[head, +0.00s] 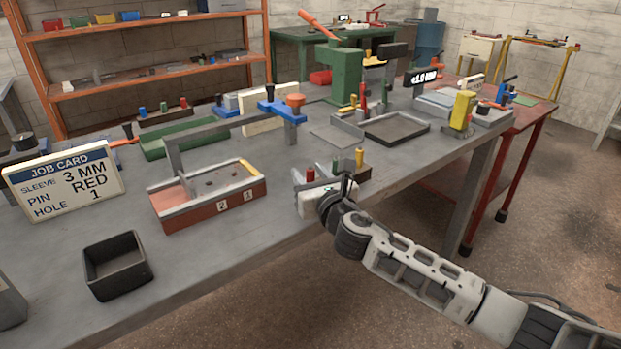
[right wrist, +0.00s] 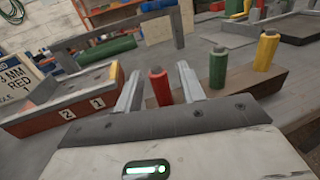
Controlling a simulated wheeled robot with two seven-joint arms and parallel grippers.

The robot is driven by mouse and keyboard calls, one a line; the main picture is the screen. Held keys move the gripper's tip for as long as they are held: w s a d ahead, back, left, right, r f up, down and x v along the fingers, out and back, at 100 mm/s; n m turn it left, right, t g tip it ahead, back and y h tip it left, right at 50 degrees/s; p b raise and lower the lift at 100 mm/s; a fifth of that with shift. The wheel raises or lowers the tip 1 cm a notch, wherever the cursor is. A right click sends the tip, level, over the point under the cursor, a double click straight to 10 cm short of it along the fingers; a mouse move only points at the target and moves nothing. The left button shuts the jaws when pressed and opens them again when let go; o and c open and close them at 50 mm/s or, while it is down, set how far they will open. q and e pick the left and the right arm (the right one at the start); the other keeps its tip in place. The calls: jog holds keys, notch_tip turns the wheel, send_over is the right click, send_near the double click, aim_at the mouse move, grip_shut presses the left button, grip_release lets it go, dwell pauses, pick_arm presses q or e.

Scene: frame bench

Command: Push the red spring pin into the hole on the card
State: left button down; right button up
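The job card (head: 63,180) at the left reads sleeve 3 MM, pin RED, hole 1. The red pin (right wrist: 160,88) stands upright in a brown rack (right wrist: 225,97), beside a green pin (right wrist: 218,68) and a yellow pin (right wrist: 266,50). My right gripper (right wrist: 160,84) is open, one finger on each side of the red pin, with small gaps showing. In the head view my right gripper (head: 325,192) partly hides the rack. The red fixture block (head: 210,205) with holes in its top is marked 2 and 1; it also shows in the right wrist view (right wrist: 62,108). My left gripper is not in view.
An empty black bin (head: 115,265) stands near the front edge. The bench between bin and block is clear.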

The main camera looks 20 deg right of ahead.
grip_shut()
jog(key=shift+r, duration=0.1)
